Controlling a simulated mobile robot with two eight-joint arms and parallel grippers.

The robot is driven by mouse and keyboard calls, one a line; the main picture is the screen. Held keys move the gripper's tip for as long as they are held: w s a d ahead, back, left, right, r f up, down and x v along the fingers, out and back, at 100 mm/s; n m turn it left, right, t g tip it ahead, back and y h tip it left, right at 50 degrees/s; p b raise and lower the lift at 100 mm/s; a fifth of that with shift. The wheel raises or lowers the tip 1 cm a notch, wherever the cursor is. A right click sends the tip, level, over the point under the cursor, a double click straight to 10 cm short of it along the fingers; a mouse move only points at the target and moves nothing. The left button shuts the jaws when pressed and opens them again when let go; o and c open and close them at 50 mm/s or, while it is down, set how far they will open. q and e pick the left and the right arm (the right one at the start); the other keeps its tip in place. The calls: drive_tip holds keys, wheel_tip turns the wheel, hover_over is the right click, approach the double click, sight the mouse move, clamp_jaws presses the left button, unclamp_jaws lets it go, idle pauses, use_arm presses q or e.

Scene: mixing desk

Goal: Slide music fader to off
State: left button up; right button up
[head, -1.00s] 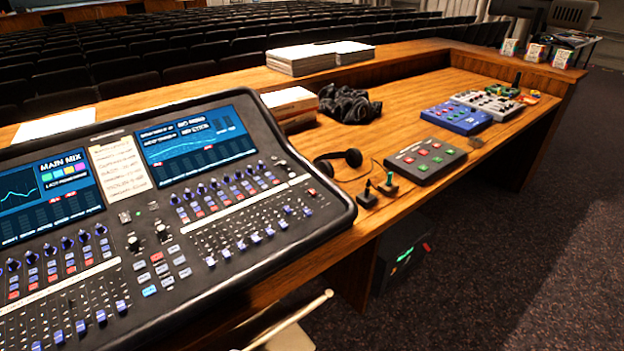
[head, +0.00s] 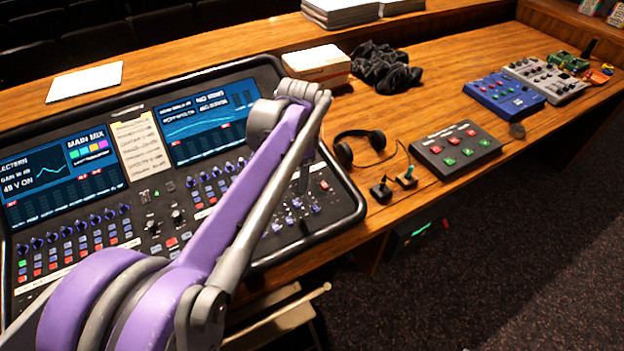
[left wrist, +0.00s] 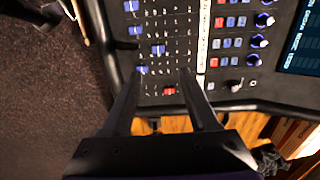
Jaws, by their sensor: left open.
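The mixing console (head: 352,205) fills the left of the head view. My left arm reaches over it from the lower left, above its right-hand fader bank. My left gripper (left wrist: 160,74) is open and empty in the left wrist view, with both dark fingers pointing at the bank. Several blue fader caps (left wrist: 158,50) stand at different heights near and beyond the fingertips. A red cap (left wrist: 169,91) shows between the fingers; contact cannot be told. The labels are too small to read, so I cannot tell which fader is music. My arm hides part of the bank in the head view.
Headphones (head: 360,147), two small joystick-like controls (head: 381,192) and a grey button box (head: 455,150) lie right of the console. A blue pedal box (head: 505,95) is farther right. A white box (head: 317,64) and dark cloth (head: 385,70) lie behind.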

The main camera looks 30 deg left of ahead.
sight(295, 204)
use_arm(q)
drive_tip(key=f, duration=0.7)
drive_tip(key=a+f, duration=0.1)
drive_tip(key=f, duration=0.2)
drive_tip(key=shift+s+f+b, duration=0.2)
drive_tip(key=shift+s+b, duration=0.1)
use_arm(e)
drive_tip(key=shift+s+f, duration=0.35)
drive_tip(key=shift+s, duration=0.4)
use_arm(q)
drive_tip(key=shift+c, duration=0.2)
clamp_jaws()
